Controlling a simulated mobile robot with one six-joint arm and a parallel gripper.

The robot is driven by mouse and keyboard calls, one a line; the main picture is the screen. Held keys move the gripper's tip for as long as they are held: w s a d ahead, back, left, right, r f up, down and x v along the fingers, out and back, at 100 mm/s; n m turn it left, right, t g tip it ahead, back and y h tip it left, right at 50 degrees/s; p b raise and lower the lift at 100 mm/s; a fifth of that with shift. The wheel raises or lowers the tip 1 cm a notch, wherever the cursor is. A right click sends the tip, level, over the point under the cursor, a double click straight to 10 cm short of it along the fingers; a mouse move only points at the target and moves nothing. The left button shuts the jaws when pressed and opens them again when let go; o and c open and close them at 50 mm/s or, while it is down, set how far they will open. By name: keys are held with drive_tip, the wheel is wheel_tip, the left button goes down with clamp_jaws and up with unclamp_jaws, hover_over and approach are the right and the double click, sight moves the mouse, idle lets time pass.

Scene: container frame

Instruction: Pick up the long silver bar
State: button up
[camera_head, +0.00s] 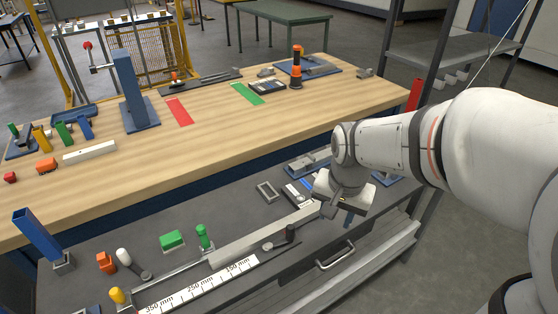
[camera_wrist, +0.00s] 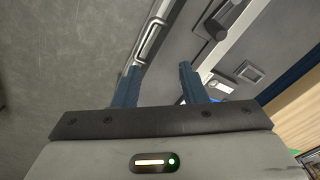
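A long, light silver-grey bar (camera_head: 262,236) lies on the dark grey lower surface in the head view, running diagonally behind a white ruler. Its right end reaches close to my gripper (camera_head: 340,212), which hangs over the right part of that surface. In the wrist view the two blue fingers of my gripper (camera_wrist: 160,85) stand apart with nothing seen between them. Whether the bar shows in the wrist view I cannot tell. A shorter pale bar (camera_head: 90,152) lies on the wooden tabletop at the left.
The white ruler (camera_head: 205,285) lies in front of the bar, with a dark-handled round part (camera_head: 283,240) near its right end. Green cylinder (camera_head: 204,237) and green block (camera_head: 172,239) stand behind. A drawer handle (camera_head: 335,256) protrudes at the front; it also shows in the wrist view (camera_wrist: 150,42).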

drive_tip(key=w+a+f+m+p, duration=0.1)
drive_tip(key=w+a+m+p, duration=0.15)
drive_tip(key=w+a, duration=0.2)
drive_tip(key=m+g+p, duration=0.1)
drive_tip(key=m+p, duration=0.1)
drive_tip(key=m, duration=0.2)
approach(288, 220)
drive_tip(key=shift+d+f, duration=0.35)
drive_tip(key=shift+f, duration=0.1)
drive_tip(key=shift+w+a+f, duration=0.1)
drive_tip(key=shift+a+f, duration=0.05)
drive_tip(key=shift+f, duration=0.2)
drive_tip(key=f, duration=0.3)
drive_tip(key=f+p, duration=0.1)
drive_tip(key=f, duration=0.3)
drive_tip(key=shift+a+f, duration=0.25)
clamp_jaws()
drive_tip(key=shift+r, duration=0.15)
